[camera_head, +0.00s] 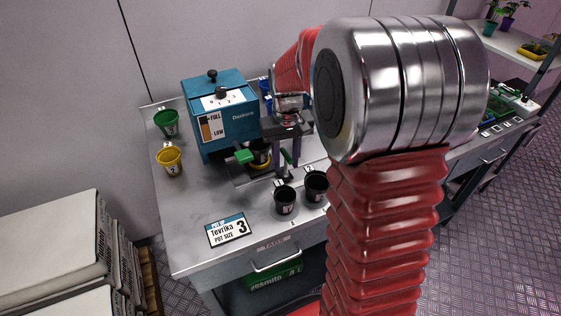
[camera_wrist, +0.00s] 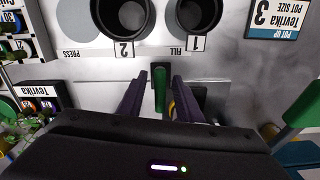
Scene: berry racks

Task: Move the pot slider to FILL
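The pot slider's green handle (camera_wrist: 160,88) stands upright between my gripper's two purple fingers (camera_wrist: 160,82) in the wrist view, with a visible gap to the left finger. My gripper is open around it. In the head view the handle (camera_head: 286,158) shows under my gripper (camera_head: 287,155), in front of the blue dispenser (camera_head: 222,115). The printed FILL label (camera_wrist: 178,50) is near the handle, slightly right of it in the wrist view. The PRESS label (camera_wrist: 72,53) is farther left. A yellow-rimmed pot (camera_head: 259,158) is at the dispenser, partly hidden; which stop the slider is at is unclear.
A second green handle (camera_head: 244,156) sticks out left of my gripper. Two black pots (camera_head: 285,201) (camera_head: 317,186) stand at the bench's front. A yellow pot (camera_head: 169,160) and a green pot (camera_head: 168,123) stand left. A pot-size sign (camera_head: 228,230) lies at front left.

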